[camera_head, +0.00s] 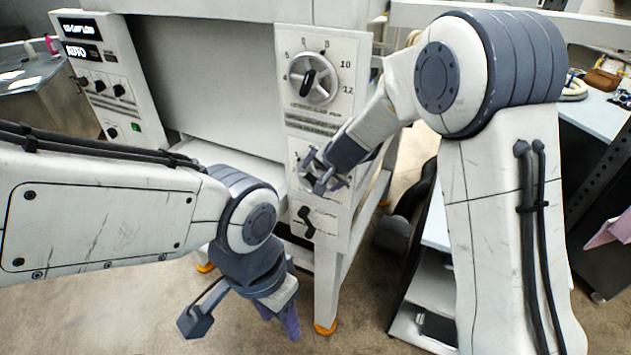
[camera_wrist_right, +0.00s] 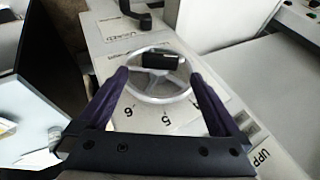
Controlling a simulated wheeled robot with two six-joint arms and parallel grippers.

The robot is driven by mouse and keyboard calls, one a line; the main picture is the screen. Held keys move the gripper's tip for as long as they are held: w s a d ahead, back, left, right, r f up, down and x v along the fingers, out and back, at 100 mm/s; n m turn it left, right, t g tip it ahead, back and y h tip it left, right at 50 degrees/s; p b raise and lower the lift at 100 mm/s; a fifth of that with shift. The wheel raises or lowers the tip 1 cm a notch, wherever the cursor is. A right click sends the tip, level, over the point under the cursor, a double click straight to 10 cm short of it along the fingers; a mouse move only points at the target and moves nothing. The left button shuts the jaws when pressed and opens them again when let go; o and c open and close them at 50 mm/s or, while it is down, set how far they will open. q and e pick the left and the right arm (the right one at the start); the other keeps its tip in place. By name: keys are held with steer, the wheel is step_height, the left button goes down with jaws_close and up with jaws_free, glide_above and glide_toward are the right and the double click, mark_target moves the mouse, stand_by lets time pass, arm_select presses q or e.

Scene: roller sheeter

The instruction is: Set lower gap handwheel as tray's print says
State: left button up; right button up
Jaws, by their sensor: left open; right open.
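The lower gap handwheel (camera_wrist_right: 185,88) is a silver spoked wheel with a black grip (camera_wrist_right: 160,61) on a white panel. The numbers 5 and 6 are readable on its dial; in the head view it is mostly hidden behind my right gripper (camera_head: 324,177). In the wrist view my right gripper (camera_wrist_right: 158,74) is open, its purple fingers on either side of the wheel near the black grip; contact cannot be told. My left gripper (camera_head: 279,312) hangs low in front of the machine, open and away from the wheels. I cannot make out the tray's print.
The upper handwheel (camera_head: 328,84) is above, with numbers around it. A black lever (camera_head: 306,221) sits below the lower wheel. A control box (camera_head: 104,72) with displays and knobs stands at the left. A cart (camera_head: 433,290) and a table (camera_head: 601,112) stand at the right.

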mark_target(317, 177)
steer(key=x, duration=0.5)
steer(key=shift+w+a+f+b, duration=0.2)
steer(key=shift+f+b, duration=0.1)
steer(key=shift+b, duration=0.1)
steer(key=c, duration=1.3)
steer(key=shift+f+b, duration=0.15)
steer(key=shift+b, duration=0.2)
steer(key=t+y+b, duration=0.1)
steer(key=y+b, duration=0.1)
steer(key=b, duration=1)
steer(key=f+m+t+y+b, duration=0.1)
steer(key=y+b, duration=0.1)
steer(key=b, duration=1)
steer(key=t+y+b, duration=0.1)
steer(key=t+b, duration=0.1)
steer(key=b, duration=1.1)
steer(key=shift+s+d+f+m+y, duration=0.15)
steer(key=shift+s+d+m+y, duration=0.05)
steer(key=shift+d+m+y, duration=0.2)
steer(key=shift+r+b, duration=0.2)
steer(key=shift+b, duration=0.55)
steer(key=o, duration=1.3)
steer(key=shift+r, duration=0.1)
